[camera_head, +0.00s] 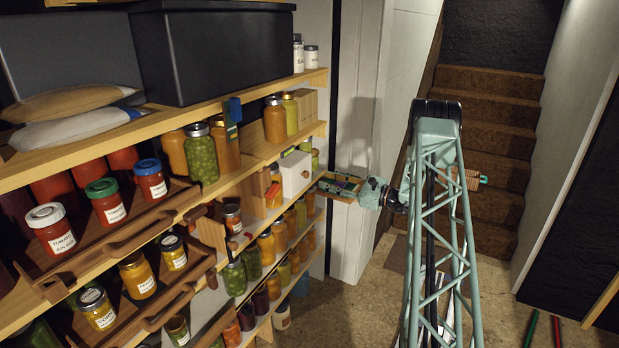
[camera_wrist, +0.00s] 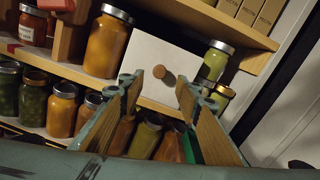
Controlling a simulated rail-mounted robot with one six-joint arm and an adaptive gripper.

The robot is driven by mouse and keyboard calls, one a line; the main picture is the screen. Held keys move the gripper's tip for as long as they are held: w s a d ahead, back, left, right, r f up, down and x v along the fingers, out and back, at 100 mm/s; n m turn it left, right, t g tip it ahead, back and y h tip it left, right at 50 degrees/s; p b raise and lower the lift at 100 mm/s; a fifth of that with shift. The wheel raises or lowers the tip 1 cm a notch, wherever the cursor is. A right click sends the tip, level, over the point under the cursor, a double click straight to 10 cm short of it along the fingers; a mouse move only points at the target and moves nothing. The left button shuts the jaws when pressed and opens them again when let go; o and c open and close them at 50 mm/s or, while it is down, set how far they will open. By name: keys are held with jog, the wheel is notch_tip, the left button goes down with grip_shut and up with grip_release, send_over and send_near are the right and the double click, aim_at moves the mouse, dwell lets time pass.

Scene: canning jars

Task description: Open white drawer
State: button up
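The white drawer (camera_head: 291,175) is a small white box on the middle shelf with a round wooden knob (camera_head: 306,174). In the wrist view the plain white drawer front (camera_wrist: 146,53) faces me, with its brown knob (camera_wrist: 159,71) near the middle. My gripper (camera_head: 321,184) is just to the right of the drawer. In the wrist view my gripper (camera_wrist: 161,86) is open, its two wood-padded fingers spread on either side below the knob. Nothing is between the fingers, and I see no clear contact with the knob.
An orange jar (camera_wrist: 108,42) stands left of the drawer, and a green jar (camera_wrist: 215,62) stands close on its right. Several jars fill the shelf below. Wooden shelves (camera_head: 140,118) run along the left. Open floor (camera_head: 360,318) and brown stairs (camera_head: 490,130) are to the right.

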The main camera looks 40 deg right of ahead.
aim_at(308, 175)
jog(key=shift+b+x, duration=0.35)
jog(key=shift+x, duration=4.45)
jog(key=shift+c, duration=0.6)
